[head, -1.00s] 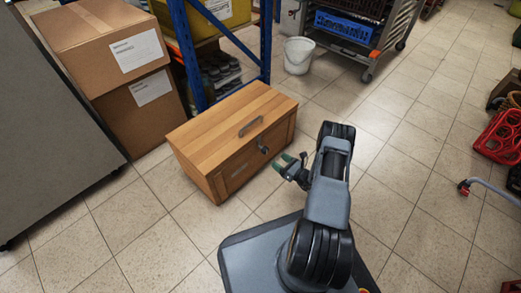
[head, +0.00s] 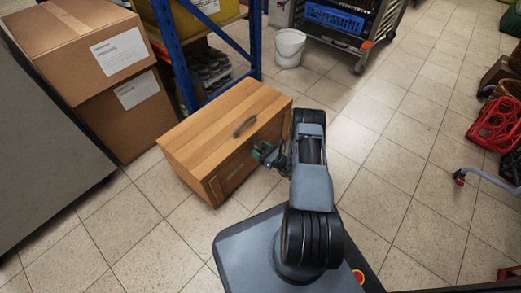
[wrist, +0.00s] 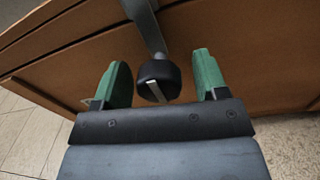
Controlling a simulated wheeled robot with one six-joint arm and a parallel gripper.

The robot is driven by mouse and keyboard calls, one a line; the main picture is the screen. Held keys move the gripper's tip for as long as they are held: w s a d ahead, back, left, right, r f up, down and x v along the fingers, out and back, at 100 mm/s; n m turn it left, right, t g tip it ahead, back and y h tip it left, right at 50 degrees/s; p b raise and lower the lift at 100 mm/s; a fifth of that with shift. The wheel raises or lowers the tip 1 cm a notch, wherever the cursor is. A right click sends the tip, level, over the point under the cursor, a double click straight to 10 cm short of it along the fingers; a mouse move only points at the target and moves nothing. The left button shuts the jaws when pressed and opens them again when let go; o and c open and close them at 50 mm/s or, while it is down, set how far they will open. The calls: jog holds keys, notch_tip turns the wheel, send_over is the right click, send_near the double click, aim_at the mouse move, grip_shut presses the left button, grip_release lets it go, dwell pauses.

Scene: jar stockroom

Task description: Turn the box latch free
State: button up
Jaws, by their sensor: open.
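The wooden box (head: 205,128) stands on the tiled floor in the head view, with a metal handle (head: 245,126) on its lid. In the wrist view the box's front (wrist: 225,60) fills the upper part. The latch (wrist: 157,82) shows there as a grey metal strap ending in a dark round knob with a pale stripe. My gripper (wrist: 160,78) is open, its green fingers on either side of the knob with gaps left and right. In the head view my gripper (head: 260,152) is at the box's front and hides the latch.
Stacked cardboard boxes (head: 85,55) stand behind and left of the wooden box. A blue shelf post (head: 170,50) rises just behind it. A white bucket (head: 289,48) and a wheeled rack (head: 345,25) are farther back.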

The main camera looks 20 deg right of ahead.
jog(key=shift+c, duration=0.3)
jog(key=c, duration=0.9)
jog(key=shift+o, duration=0.2)
jog(key=n, duration=1.3)
jog(key=shift+n+h, duration=0.3)
jog(key=shift+h, duration=0.1)
jog(key=shift+s+n, duration=0.1)
jog(key=shift+n, duration=1.7)
